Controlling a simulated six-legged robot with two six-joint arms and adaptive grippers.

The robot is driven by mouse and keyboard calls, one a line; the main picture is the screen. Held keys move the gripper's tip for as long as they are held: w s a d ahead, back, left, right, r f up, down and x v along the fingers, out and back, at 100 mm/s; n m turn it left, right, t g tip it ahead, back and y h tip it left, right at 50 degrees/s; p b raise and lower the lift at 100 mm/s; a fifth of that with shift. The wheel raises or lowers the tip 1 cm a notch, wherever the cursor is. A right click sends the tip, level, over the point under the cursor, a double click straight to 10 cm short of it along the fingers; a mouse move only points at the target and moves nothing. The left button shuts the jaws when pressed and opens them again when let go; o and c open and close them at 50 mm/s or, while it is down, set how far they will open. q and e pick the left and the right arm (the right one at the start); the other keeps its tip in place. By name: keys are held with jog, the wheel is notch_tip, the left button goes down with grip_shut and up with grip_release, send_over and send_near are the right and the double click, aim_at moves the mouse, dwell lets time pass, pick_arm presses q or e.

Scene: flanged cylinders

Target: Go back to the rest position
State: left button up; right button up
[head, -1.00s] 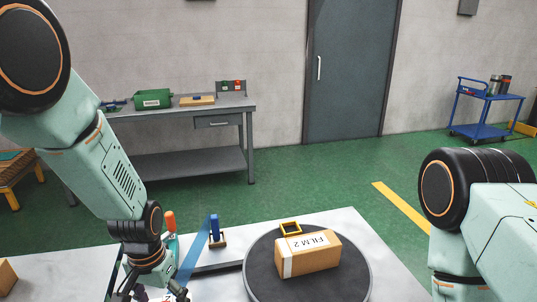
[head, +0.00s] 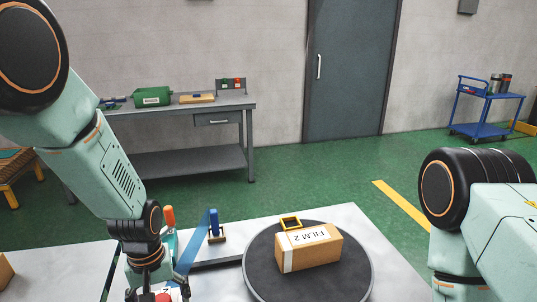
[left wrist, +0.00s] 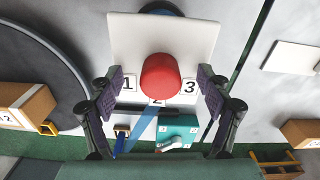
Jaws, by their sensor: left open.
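My left gripper (left wrist: 161,98) is open in the left wrist view, its two dark fingers spread on either side of a red round-topped piece (left wrist: 160,76). The fingers do not appear to touch it. The red piece is over a white board (left wrist: 195,40) marked 1, 2 and 3. In the head view my left gripper (head: 152,284) is at the bottom edge, partly cut off, with a bit of red below it. My right arm shows at the right, but its gripper is out of frame.
A blue upright piece (head: 213,223) stands on the white table (head: 345,218) near my left gripper. A grey workbench (head: 180,110) is behind.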

pick_arm(q)
jog(key=n, duration=0.2)
jog(key=shift+n, duration=1.4)
jog(key=shift+b, duration=0.4)
notch_tip(320, 180, up, 4)
jog(key=shift+r+p, duration=0.1)
jog(key=shift+p, duration=0.85)
jog(key=shift+s+r+p, duration=0.1)
jog(key=shift+r+p, duration=1)
jog(key=shift+p, duration=0.05)
jog(key=shift+f, duration=0.15)
